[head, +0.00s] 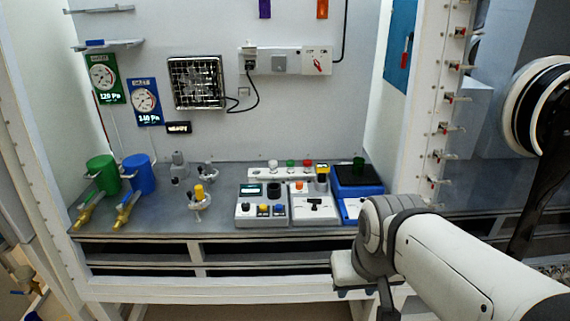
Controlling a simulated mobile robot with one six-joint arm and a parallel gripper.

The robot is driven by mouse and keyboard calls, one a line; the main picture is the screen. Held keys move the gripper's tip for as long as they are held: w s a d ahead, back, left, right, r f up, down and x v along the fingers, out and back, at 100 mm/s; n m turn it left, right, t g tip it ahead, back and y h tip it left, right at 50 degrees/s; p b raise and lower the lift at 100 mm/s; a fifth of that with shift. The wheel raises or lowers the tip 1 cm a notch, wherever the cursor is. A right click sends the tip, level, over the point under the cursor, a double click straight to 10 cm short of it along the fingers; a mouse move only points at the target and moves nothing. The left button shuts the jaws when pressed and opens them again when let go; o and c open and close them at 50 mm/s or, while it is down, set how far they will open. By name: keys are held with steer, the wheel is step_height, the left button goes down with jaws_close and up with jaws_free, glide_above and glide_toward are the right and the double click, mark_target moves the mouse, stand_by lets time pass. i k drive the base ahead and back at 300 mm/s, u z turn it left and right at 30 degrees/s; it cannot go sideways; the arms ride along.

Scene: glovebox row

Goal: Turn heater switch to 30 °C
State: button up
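A white wall plate with a red pointer (317,62) is at the right end of the socket strip on the back wall; it may be the heater switch. Its markings are too small to read. A square wire-grille unit (196,82), likely the heater, hangs left of it, with a black cable running to the strip. My gripper (362,286) is low at the front right, below and in front of the bench edge, well away from the wall plate. Its fingers are mostly hidden by my wrist, so its opening does not show.
Gauges (103,78) hang at left. A white post (425,120) with several clips stands right.

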mark_target(309, 200)
steer(key=u, duration=0.15)
steer(key=i, duration=0.9)
steer(key=z, duration=0.2)
